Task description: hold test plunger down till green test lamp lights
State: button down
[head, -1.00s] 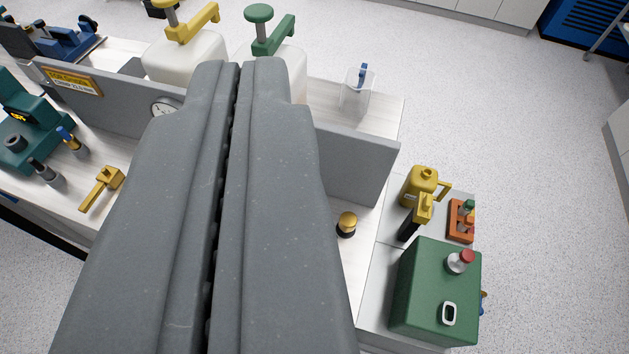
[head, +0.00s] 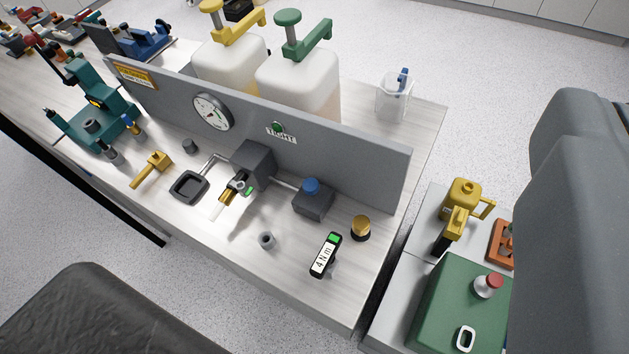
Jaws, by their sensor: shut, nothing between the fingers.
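A small round green lamp (head: 277,128) sits above a label reading "TIGHT" on the grey upright panel (head: 365,160). It looks dark green, with no clear glow. A domed brass-coloured knob (head: 361,225) on a black base stands near the bench's right end and looks like a plunger. A blue cap (head: 311,186) sits on a dark block (head: 313,204) to its left; no label tells which is the test plunger. A large grey part of my arm fills the right edge. My fingertips do not show, and nothing of mine touches the knob, cap or lamp.
A round gauge (head: 212,112) is on the panel. A "4 N·m" tool (head: 325,255), yellow-handled valve (head: 152,168) and small tray (head: 189,187) lie on the bench (head: 330,309). A green box (head: 450,300) and yellow can (head: 463,195) stand right. White pump bottles (head: 298,85) stand behind.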

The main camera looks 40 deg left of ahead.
aim_at(311, 186)
jog(key=u, duration=0.05)
jog(key=k, duration=0.95)
jog(key=u, duration=0.45)
jog(key=i, duration=1)
